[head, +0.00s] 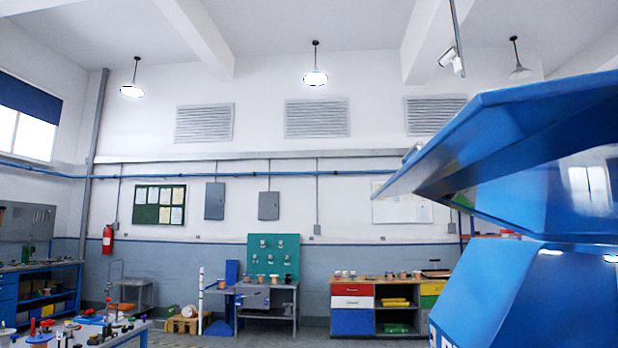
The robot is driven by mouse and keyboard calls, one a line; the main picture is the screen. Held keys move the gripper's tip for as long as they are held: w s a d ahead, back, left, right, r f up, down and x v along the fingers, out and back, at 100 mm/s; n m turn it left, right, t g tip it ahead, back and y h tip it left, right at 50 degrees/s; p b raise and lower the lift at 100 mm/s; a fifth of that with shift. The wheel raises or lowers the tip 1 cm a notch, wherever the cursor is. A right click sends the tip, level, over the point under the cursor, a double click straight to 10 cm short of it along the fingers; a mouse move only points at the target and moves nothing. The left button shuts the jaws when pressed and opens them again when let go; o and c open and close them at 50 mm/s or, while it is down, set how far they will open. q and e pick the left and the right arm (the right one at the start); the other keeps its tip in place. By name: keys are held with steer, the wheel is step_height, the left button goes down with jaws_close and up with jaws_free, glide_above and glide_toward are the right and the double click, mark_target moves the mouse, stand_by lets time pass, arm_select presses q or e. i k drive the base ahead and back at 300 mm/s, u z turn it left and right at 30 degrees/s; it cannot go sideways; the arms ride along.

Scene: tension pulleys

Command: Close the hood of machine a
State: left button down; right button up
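A large blue machine (530,295) fills the right side of the head view, close to me. Its blue hood (500,110) is raised and juts out to the left over the body, with a wide gap under it. No label is readable, so I cannot tell whether this is machine a. Neither of my grippers is in view.
A workbench with tools (90,335) is at the lower left. A blue bench (40,285) stands by the left wall. A pegboard table (270,290) and a cabinet with coloured drawers (353,305) stand at the back wall. Open floor lies between.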

mark_target(500, 133)
steer(key=u, duration=0.85)
steer(key=i, duration=0.75)
steer(key=z, duration=2.65)
